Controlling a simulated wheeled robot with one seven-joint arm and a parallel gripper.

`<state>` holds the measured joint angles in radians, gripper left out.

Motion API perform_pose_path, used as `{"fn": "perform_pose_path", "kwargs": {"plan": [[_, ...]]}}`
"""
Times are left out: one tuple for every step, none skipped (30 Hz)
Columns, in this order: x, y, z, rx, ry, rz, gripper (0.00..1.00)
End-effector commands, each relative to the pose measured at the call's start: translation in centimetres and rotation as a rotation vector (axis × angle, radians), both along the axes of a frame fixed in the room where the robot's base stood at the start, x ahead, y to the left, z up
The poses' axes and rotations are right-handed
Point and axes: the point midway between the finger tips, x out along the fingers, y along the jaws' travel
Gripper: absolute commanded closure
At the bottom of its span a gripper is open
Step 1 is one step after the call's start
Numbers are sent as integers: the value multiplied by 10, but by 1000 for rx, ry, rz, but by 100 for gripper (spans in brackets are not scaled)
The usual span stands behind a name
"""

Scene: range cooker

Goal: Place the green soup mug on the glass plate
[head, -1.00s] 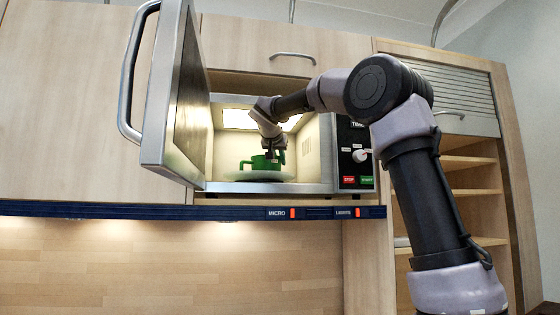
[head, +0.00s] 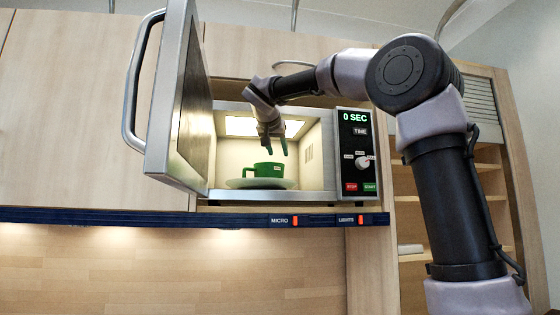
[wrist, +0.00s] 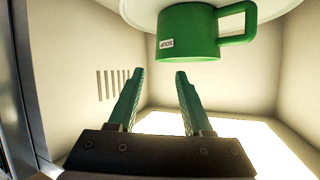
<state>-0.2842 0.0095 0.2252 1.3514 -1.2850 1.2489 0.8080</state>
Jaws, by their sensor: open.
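The green soup mug (head: 263,169) stands upright on the glass plate (head: 288,184) inside the open microwave. In the wrist view the mug (wrist: 187,35) shows its SOUP label, with its handle to the right, and part of the plate (wrist: 140,12) shows behind it. My gripper (head: 278,147) is open and empty, above the mug and a little to its right in the head view. In the wrist view its green fingers (wrist: 158,75) are apart, with a gap between them and the mug.
The microwave door (head: 172,95) stands open on the left with its handle (head: 133,80) outward. The control panel (head: 357,155) is on the right and reads 0 SEC. Open shelves (head: 405,185) lie behind my arm. The bright cavity has free room above the plate.

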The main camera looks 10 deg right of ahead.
Motion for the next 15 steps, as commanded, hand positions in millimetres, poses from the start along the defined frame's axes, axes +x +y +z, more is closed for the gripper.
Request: {"fn": "perform_pose_path", "kwargs": {"plan": [[-7, 3, 4, 0, -1, 2, 50], [-10, 4, 5, 0, 0, 1, 50], [-13, 6, 6, 1, -1, 2, 50], [-15, 7, 7, 1, -1, 2, 50], [-17, 7, 8, 2, 0, 1, 50], [-19, 8, 9, 2, 0, 1, 50], [-20, 8, 9, 2, 0, 1, 50], [-21, 8, 9, 1, 1, 0, 50], [-21, 8, 10, 1, 1, 0, 50], [-22, 8, 9, 1, 2, 0, 50], [-23, 7, 8, 1, 6, 1, 50], [-26, 4, 4, -3, 18, 4, 50], [-30, 1, -1, -4, 34, 9, 50], [-35, -5, -8, -5, 53, 15, 50], [-46, -13, -21, -7, 91, 26, 50]]}}
